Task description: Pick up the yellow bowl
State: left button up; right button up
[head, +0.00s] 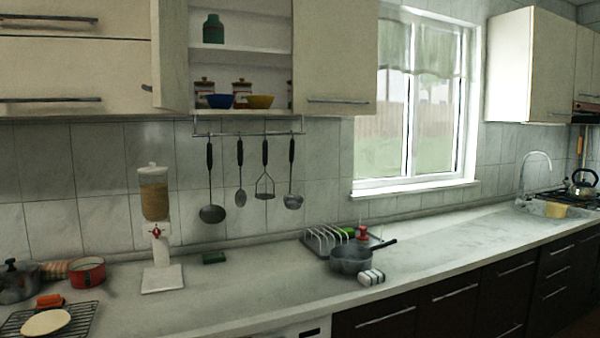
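The yellow bowl (259,102) sits upright on the lower shelf of an open wall cabinet (240,62) in the head view. A blue bowl (220,101) stands just to its left on the same shelf. Behind the bowls are two jars with reddish-brown lids; the right jar (242,88) is partly hidden by the yellow bowl. Neither of my grippers shows in the head view.
An open cabinet door (172,55) stands at the shelf's left. Utensils such as a ladle (211,213) hang from a rail (250,134) below. A dispenser (155,205), a saucepan (351,259) and a dish rack (328,238) stand on the counter. The counter's middle is mostly clear.

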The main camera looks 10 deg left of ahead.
aim_at(258, 101)
jog(key=i+j, duration=0.1)
jog(key=j, duration=0.45)
jog(key=i+j, duration=0.1)
jog(key=j, duration=1.05)
jog(key=i+j, duration=0.15)
jog(key=j, duration=0.45)
jog(key=u, duration=0.05)
